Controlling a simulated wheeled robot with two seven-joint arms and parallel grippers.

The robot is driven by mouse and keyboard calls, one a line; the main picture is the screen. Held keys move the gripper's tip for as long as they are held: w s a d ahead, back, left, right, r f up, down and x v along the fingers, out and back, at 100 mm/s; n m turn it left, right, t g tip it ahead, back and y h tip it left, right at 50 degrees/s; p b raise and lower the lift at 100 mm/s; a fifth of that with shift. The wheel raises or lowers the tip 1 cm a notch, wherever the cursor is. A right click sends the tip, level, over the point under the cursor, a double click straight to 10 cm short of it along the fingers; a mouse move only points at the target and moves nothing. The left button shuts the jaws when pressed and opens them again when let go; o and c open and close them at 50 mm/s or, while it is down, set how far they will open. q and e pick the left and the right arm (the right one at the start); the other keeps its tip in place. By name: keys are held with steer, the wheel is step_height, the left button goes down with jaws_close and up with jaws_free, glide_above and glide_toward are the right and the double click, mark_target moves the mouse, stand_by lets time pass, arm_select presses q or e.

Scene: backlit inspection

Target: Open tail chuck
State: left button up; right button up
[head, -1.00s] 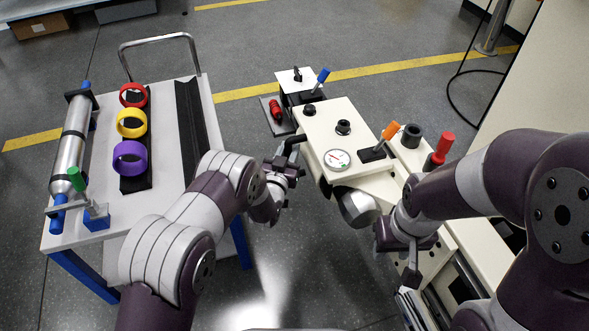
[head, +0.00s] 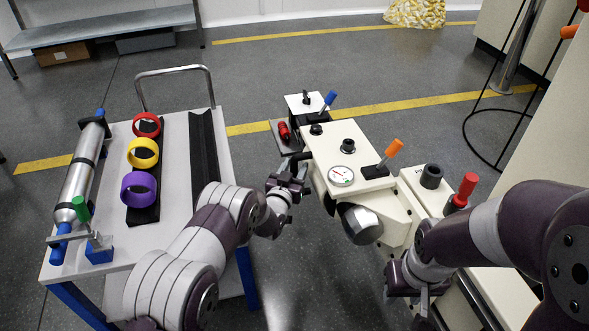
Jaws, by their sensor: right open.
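The cream machine (head: 335,140) stands right of centre. It carries a round gauge (head: 341,176), black knobs, and levers with a blue handle (head: 329,98), an orange handle (head: 394,148) and a red handle (head: 467,187). A rounded metal part (head: 361,224) sticks out below the gauge. No part is marked as the tail chuck, so I cannot tell which one it is. My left gripper (head: 289,177) is in the gap left of the machine; its jaw state is unclear. My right gripper (head: 424,302) is open, low beside the machine's near end, partly hidden by my wrist.
A white cart (head: 185,235) on the left holds a silver cylinder (head: 82,172) and red (head: 146,125), yellow (head: 142,153) and purple (head: 138,189) rings on a black rail. A red part (head: 284,132) lies in a tray at the machine's far end.

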arm_select(q)
steer(key=shift+s, duration=0.1)
steer(key=p+v, duration=0.2)
steer(key=v, duration=0.1)
steer(key=p+v, duration=0.1)
steer(key=v, duration=0.1)
steer(key=shift+s+r, duration=0.15)
steer(key=shift+r, duration=0.25)
steer(key=p+v, duration=0.2)
steer(key=v, duration=0.4)
steer(key=shift+s+f, duration=0.25)
steer(key=shift+f, duration=0.1)
steer(key=shift+a, duration=0.15)
